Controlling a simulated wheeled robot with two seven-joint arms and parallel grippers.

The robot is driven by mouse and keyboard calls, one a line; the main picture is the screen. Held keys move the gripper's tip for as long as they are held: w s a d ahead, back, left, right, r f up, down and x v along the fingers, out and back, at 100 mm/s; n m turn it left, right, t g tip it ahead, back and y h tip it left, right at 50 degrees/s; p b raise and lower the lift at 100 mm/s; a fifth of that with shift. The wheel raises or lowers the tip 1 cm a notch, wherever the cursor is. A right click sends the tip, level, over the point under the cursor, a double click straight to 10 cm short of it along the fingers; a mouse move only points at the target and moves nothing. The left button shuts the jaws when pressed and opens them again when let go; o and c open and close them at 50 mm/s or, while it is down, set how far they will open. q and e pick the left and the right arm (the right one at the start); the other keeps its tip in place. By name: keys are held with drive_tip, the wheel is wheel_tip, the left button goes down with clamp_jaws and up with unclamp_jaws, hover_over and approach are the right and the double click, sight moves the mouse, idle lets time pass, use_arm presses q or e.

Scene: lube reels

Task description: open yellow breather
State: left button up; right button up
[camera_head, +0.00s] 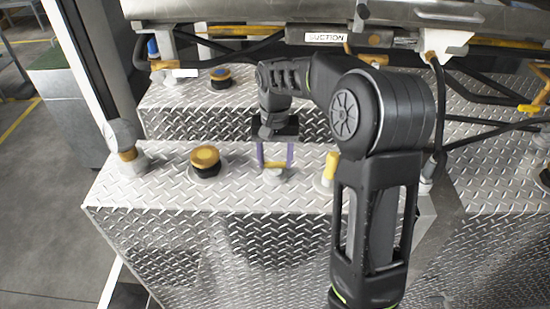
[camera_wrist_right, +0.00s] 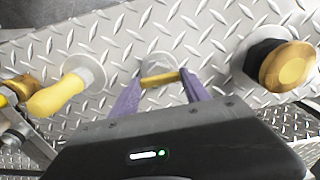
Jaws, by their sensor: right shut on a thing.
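My right gripper (camera_head: 274,164) reaches down over the diamond-plate step, its two purple fingers on either side of a small yellow bar-shaped handle (camera_head: 273,166). The handle sits on a round silver base (camera_head: 274,177). In the right wrist view the gripper (camera_wrist_right: 157,83) has its fingertips at the two ends of the yellow handle (camera_wrist_right: 160,80). A round yellow cap on a black collar (camera_head: 205,158) stands to the left in the head view, and the cap shows at the right in the right wrist view (camera_wrist_right: 288,66). I cannot tell which yellow fitting is the breather. My left gripper is out of view.
A yellow lever (camera_head: 331,166) stands close to the right of the gripper; it also shows in the right wrist view (camera_wrist_right: 56,95). A silver and brass fitting (camera_head: 126,156) stands at the left end. Pipes and a SUCTION label (camera_head: 326,37) run behind, above the upper step.

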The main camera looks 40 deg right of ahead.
drive_tip(key=n, duration=0.5)
drive_tip(key=shift+n, duration=0.6)
drive_tip(key=n, duration=0.3)
drive_tip(key=shift+n, duration=0.3)
drive_tip(key=n, duration=0.2)
drive_tip(key=shift+n+p, duration=0.3)
drive_tip(key=shift+n, duration=0.8)
drive_tip(key=n, duration=0.4)
drive_tip(key=shift+p, duration=0.35)
